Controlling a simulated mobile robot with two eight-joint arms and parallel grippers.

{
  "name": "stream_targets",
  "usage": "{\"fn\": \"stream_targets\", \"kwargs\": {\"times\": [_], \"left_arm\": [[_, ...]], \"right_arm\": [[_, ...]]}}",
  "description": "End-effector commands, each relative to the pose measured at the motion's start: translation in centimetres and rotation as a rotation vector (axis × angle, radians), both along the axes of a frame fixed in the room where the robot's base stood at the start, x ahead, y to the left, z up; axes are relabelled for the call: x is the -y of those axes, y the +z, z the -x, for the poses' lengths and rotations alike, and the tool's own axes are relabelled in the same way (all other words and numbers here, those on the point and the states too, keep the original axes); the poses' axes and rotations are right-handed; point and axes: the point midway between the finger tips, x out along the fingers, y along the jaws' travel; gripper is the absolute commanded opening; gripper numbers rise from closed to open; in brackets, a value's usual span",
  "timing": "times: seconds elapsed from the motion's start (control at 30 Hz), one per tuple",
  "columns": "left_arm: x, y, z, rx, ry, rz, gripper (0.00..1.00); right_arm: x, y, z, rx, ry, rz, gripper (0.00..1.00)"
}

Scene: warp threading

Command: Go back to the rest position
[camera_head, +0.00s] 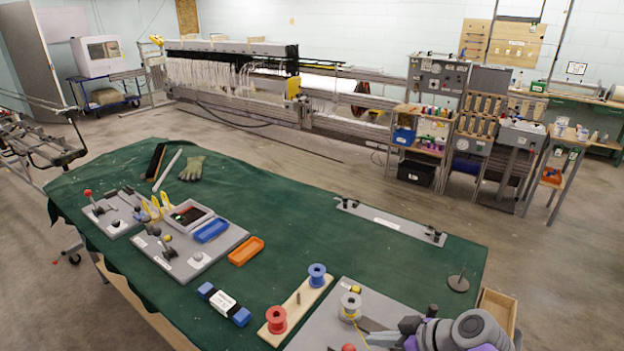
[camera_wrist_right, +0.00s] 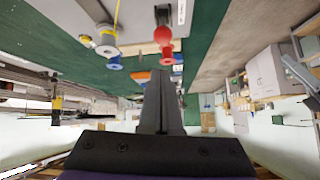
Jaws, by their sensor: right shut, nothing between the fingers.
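My right gripper (camera_head: 362,324) is at the lower right of the head view, close above the grey board at the front of the table. Its fingers also show in the wrist view (camera_wrist_right: 161,80), pressed together with nothing between them. A pale spool with yellow thread (camera_head: 351,302) is beside the fingers in the head view and stands at upper left in the wrist view (camera_wrist_right: 106,42). A red knob (camera_wrist_right: 163,36) shows beyond the fingertips in the wrist view. My left gripper is not in view.
A wooden board (camera_head: 297,305) carries a red spool (camera_head: 277,319) and a blue spool (camera_head: 317,275). The table's middle is clear.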

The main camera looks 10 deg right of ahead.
Motion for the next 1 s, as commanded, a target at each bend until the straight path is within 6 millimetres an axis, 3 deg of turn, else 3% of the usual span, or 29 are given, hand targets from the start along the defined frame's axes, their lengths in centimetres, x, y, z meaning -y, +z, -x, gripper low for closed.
{"fn": "stream_targets", "kwargs": {"times": [0.2,0.43,0.6,1.0], "left_arm": [[0.0,0.0,0.0,0.0,0.0,0.0,0.5],[0.0,0.0,0.0,0.0,0.0,0.0,0.5],[0.0,0.0,0.0,0.0,0.0,0.0,0.5],[0.0,0.0,0.0,0.0,0.0,0.0,0.5]], "right_arm": [[-1.8,-3.5,5.8,-0.211,-0.2,0.088,0.0],[-0.9,-6.4,11.1,-0.289,-0.506,0.19,0.0],[-0.2,-7.1,12.4,-0.271,-0.625,0.21,0.0],[0.1,-7.1,12.6,-0.267,-0.65,0.209,0.0]]}}
